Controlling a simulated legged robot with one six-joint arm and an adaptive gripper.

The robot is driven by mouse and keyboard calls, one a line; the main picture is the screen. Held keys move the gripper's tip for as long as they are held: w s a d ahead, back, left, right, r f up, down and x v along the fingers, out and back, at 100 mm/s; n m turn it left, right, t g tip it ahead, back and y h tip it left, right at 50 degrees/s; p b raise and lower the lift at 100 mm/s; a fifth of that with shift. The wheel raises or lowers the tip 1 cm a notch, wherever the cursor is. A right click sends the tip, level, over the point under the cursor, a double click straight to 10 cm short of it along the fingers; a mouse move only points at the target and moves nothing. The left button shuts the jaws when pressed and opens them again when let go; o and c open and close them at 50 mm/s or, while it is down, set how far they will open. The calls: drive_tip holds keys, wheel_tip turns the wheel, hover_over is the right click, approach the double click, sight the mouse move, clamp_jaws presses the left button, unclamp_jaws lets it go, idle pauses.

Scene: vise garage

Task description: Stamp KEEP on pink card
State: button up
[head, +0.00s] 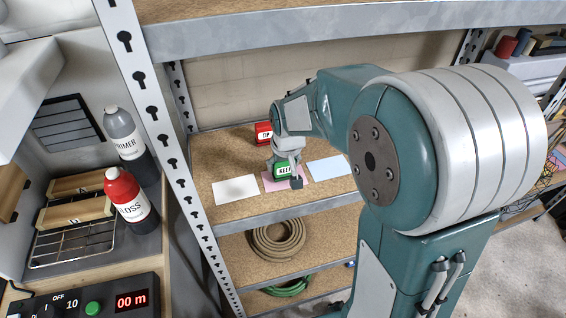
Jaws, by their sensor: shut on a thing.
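A pink card (270,186) lies on the brown shelf board, between a white card (236,190) on its left and a light blue card (330,170) on its right. My gripper (290,176) is over the pink card and shut on the green KEEP stamp (281,171). The stamp is upright, its label facing me. I cannot tell whether its base touches the card. The stamp and gripper hide the middle of the pink card. A red stamp (263,133) with a white label stands farther back on the same shelf.
A metal post (176,150) bounds the shelf on the left, and an upper shelf (330,32) hangs above. Bottles (130,200), a wire rack and a control box (85,297) are at left. Coiled hoses (277,243) lie below. The shelf's left rear is clear.

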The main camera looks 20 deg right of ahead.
drive_tip(key=shift+f, duration=0.3)
idle(0.6)
drive_tip(key=shift+r, duration=3.55)
